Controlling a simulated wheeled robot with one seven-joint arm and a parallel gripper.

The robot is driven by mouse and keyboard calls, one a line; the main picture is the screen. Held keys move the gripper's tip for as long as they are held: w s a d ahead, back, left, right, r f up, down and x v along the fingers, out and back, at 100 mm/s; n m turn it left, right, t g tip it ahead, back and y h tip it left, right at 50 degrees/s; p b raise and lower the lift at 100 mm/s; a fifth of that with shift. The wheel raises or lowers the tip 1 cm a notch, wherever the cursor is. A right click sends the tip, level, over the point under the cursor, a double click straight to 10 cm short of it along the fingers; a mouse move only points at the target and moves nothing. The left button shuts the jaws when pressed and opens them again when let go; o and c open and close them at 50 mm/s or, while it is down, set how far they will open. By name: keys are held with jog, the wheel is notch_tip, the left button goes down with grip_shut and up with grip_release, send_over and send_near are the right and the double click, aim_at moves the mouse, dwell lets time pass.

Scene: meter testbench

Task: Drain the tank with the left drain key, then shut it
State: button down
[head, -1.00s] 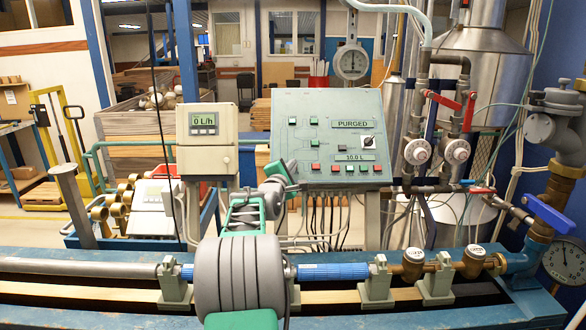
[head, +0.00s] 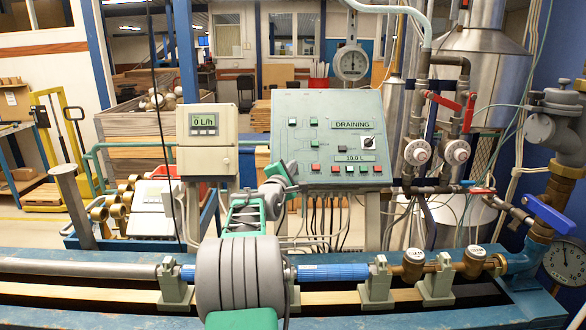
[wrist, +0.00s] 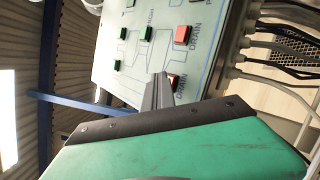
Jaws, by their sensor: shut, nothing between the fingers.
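The sloped control panel (head: 300,103) carries green and red keys; its upper display (head: 352,124) reads DRAINING and its lower display (head: 354,157) reads 10.0 L. My gripper (wrist: 164,76) is shut and empty, its tips at the left drain key (wrist: 175,82), a red key labelled DRAIN. The tips overlap its edge in the wrist view; I cannot tell how far it is pressed. A second red DRAIN key (wrist: 182,35) lies above it in that view. In the head view my gripper (head: 291,169) covers the panel's lower left corner and hides the left key.
A grey meter box (head: 206,124) left of the panel reads 0 L/h. A selector switch (head: 368,142) sits at the panel's right. Pipes and valves with red handles (head: 469,112) stand farther right. A blue pipe (head: 333,271) runs along the bench below.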

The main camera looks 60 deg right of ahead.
jog(key=shift+a, duration=0.15)
jog(key=shift+s+a+r, duration=0.25)
jog(key=shift+a+r, duration=0.15)
jog(key=shift+r, duration=0.05)
jog(key=shift+s+a+r, duration=0.45)
jog(key=shift+a+r, duration=0.4)
jog(key=shift+s+a+r, duration=0.4)
jog(key=shift+a+r, duration=0.4)
jog(key=shift+s+a+r, duration=0.2)
jog(key=shift+a+r, duration=0.25)
